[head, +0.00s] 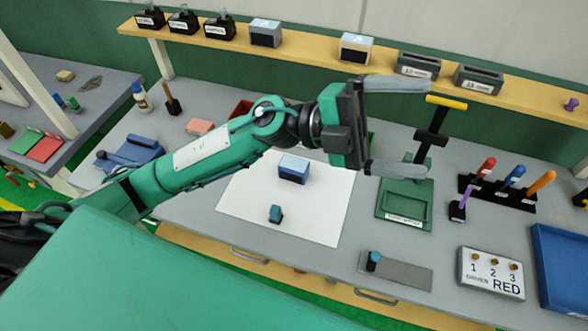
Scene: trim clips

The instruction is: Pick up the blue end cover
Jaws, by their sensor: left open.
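My left gripper (428,128) is open and empty, its two grey fingers spread wide above the back of the workbench. A blue block (293,169) with a paler top lies on the white sheet (240,196), left of and below the gripper in the picture. A smaller blue-teal piece (276,214) stands apart on the same sheet, nearer the front. A small dark piece with a blue top (374,260) stands on a grey strip (408,273) at the front edge. I cannot tell for certain which is the blue end cover. My right gripper is out of view.
A rack of coloured handles (497,192), a button box (491,272) and a blue tray (562,268) fill the right. A shelf (335,62) runs along the back.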

